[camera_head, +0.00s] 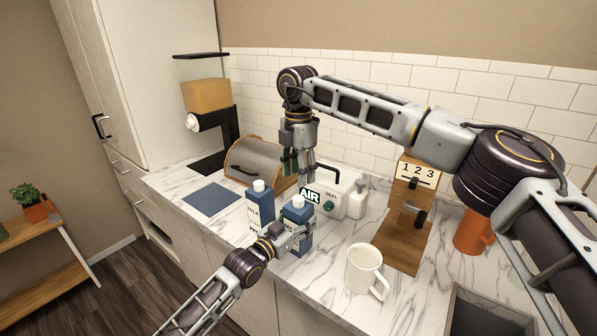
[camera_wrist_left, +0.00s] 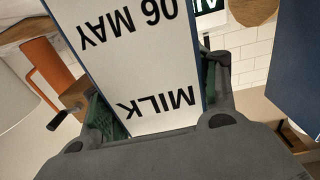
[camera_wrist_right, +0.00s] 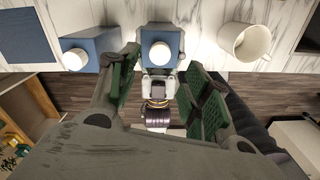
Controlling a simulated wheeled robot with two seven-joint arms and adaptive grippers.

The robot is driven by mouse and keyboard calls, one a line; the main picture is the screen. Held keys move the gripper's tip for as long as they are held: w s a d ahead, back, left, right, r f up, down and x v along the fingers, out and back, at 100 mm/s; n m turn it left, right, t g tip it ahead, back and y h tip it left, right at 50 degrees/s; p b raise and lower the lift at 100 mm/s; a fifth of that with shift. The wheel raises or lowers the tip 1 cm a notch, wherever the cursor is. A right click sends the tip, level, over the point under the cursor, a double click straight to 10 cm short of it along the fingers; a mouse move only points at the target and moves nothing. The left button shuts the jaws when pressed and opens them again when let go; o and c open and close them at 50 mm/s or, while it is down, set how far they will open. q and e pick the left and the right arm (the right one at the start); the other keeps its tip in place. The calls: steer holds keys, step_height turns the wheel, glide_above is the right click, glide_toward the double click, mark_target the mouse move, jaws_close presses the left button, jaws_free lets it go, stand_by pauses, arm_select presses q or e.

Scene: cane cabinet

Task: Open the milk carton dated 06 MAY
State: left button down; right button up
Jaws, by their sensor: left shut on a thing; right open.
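The blue and white milk carton marked 06 MAY (camera_wrist_left: 130,45) reads upside down in the left wrist view. In the head view this carton (camera_head: 296,215) stands upright on the counter with a white cap (camera_head: 298,201). My left gripper (camera_head: 300,235) is shut around its body from the front. My right gripper (camera_head: 297,172) points down above it, open and empty. In the right wrist view the round white cap (camera_wrist_right: 159,54) shows between the spread fingers, apart from them. A second milk carton (camera_head: 260,210) stands just to the left, its date not readable.
A white mug (camera_head: 362,270) and a wooden 1-2-3 stand (camera_head: 410,215) are to the right. A bread box (camera_head: 255,163) and a blue mat (camera_head: 212,199) lie left.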

mark_target(298, 198)
steer(key=shift+m, duration=0.5)
steer(key=shift+f, duration=0.1)
steer(key=shift+f, duration=3.95)
jaws_close()
steer(key=shift+n, duration=0.3)
